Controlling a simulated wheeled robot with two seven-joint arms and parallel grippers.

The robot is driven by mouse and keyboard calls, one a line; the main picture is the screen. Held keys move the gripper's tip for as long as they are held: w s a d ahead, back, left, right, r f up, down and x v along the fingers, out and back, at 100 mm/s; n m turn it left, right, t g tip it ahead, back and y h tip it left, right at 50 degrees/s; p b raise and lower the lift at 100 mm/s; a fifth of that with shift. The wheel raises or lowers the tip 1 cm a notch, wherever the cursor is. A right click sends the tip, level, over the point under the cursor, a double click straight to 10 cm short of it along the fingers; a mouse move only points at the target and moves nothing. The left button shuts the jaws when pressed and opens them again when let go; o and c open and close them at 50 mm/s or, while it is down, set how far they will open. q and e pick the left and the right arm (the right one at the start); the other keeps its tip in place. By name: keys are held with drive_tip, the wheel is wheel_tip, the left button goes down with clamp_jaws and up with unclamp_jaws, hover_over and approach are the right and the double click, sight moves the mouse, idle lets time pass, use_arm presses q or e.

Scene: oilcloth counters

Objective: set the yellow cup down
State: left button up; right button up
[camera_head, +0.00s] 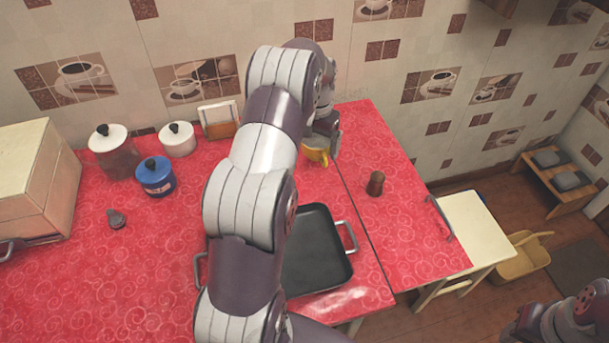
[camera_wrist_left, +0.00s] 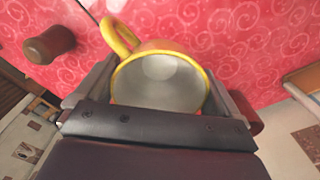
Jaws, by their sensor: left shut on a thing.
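The yellow cup (camera_head: 316,156) is at the far part of the red counter, mostly hidden behind my left arm and gripper in the head view. In the left wrist view the cup (camera_wrist_left: 160,82) shows its yellow rim, pale grey inside and a yellow handle at the upper left. My left gripper (camera_head: 325,143) is shut on the cup, with one finger on each side of it in the wrist view. I cannot tell whether the cup's base touches the counter. My right gripper is not in view; only part of my right arm shows at the lower right.
A brown shaker (camera_head: 375,183) stands on the right counter section, also in the wrist view (camera_wrist_left: 50,44). A black square pan (camera_head: 318,252) lies nearer, partly behind my arm. A blue pot (camera_head: 155,178) and white-lidded jars stand left. Red counter around the shaker is clear.

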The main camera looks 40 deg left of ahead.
use_arm(q)
drive_tip(key=s+a+f, duration=0.1)
drive_tip(key=s+a+f+p, duration=0.1)
drive_tip(key=shift+s+a, duration=0.1)
drive_tip(key=shift+a, duration=0.2)
drive_tip(key=shift+s+a+f, duration=0.1)
drive_tip(key=shift+s+f, duration=0.3)
drive_tip(key=shift+f, duration=0.2)
wheel_tip(320, 180, down, 3)
drive_tip(key=shift+f, duration=0.2)
drive_tip(key=o, duration=0.8)
drive_tip(key=shift+f, duration=0.15)
drive_tip(key=shift+c, duration=0.2)
